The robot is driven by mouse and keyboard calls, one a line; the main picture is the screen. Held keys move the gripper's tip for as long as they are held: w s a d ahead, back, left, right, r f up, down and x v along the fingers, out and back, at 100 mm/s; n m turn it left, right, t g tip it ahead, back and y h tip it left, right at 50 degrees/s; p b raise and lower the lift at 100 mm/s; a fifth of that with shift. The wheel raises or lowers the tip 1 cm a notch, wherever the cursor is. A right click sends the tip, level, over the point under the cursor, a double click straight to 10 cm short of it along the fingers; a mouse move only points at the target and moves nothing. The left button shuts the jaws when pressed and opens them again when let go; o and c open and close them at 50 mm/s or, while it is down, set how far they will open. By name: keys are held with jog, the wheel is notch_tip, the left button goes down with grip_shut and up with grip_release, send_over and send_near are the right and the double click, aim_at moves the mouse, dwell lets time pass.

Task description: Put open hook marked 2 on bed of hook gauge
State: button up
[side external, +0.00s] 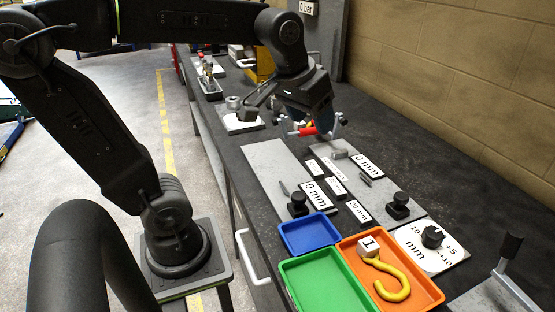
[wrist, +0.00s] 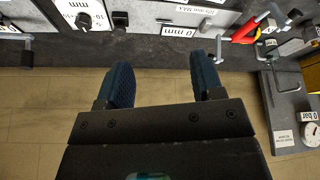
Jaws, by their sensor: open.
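My gripper (side external: 305,100) is over the far part of the bench in the side view, pointing down. Its two blue fingers stand apart with nothing between them in the wrist view (wrist: 162,78). A yellow open hook (side external: 392,285) with a white block marked 1 lies in the orange tray. I cannot make out a hook marked 2 in either view. Flat grey gauge plates (side external: 262,158) with mm labels and black knobs lie on the bench; which one is the hook gauge's bed I cannot tell. A red piece (side external: 307,131) is beside my gripper, partly hidden.
The orange tray (side external: 436,296), green tray (side external: 318,285) and blue tray (side external: 309,234) stand near the bench's front. A white dial (side external: 412,238) and upright metal handle (side external: 508,250) are right of them. Brick wall borders the bench; dark bench top (side external: 450,190) is free beside it.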

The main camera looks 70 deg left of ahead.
jog(key=shift+o, duration=0.5)
jog(key=s+d+f+m+h, duration=0.1)
jog(key=s+d+f+m, duration=0.2)
jog(key=s, duration=0.5)
notch_tip(320, 180, down, 2)
jog(key=shift+s+d+f+m+t, duration=0.1)
jog(key=shift+s+d+m+t, duration=0.25)
jog(key=shift+d, duration=0.4)
jog(key=shift+w, duration=0.1)
